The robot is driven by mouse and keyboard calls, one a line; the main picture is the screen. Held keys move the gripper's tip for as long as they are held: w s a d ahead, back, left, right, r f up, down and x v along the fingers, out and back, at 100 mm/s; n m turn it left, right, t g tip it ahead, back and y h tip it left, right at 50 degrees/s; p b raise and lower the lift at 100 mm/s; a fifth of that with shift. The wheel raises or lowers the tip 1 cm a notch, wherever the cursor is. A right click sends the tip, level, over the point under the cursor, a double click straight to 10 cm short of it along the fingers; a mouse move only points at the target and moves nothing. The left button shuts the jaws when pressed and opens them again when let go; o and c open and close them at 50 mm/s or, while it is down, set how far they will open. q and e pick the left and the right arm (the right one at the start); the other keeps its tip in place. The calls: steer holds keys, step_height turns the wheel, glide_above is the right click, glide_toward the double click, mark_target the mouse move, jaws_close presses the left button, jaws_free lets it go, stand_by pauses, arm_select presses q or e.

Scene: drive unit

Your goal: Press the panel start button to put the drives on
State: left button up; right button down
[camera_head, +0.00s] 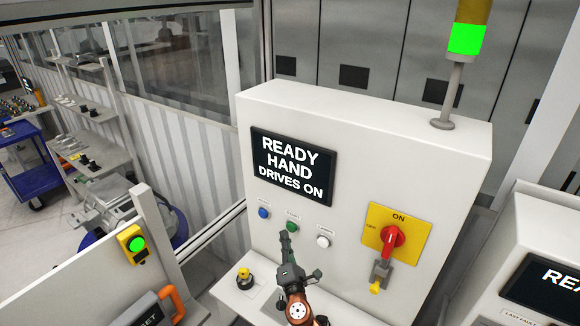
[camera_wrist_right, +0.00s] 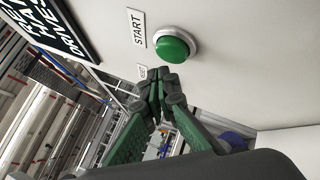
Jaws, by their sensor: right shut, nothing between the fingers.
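The white control panel (camera_head: 270,105) has a dark display (camera_head: 293,163) reading "READY HAND DRIVES ON". Below the display is the green start button (camera_head: 292,228), between a blue button and a white one. In the right wrist view the green start button (camera_wrist_right: 173,47) sits in a silver ring beside a label reading "START". My right gripper (camera_head: 285,238) is shut and empty, with its tips just below the button. In the right wrist view the shut fingertips (camera_wrist_right: 162,78) are close to the button's lower edge; I cannot tell whether they touch it. My left gripper is out of view.
A red rotary switch (camera_head: 392,240) on a yellow plate points to ON, with a padlock-like piece hanging below. A stack light (camera_head: 466,39) glows green. A yellow-black knob (camera_head: 244,277) is on the ledge at left. Another panel (camera_head: 545,245) stands at right.

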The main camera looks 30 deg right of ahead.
steer(key=a, duration=0.1)
steer(key=s+a, duration=0.1)
steer(key=a, duration=0.1)
steer(key=s+a, duration=0.1)
steer(key=a, duration=0.1)
steer(key=shift+s+a, duration=0.15)
steer(key=shift+a, duration=0.1)
stand_by(1.3)
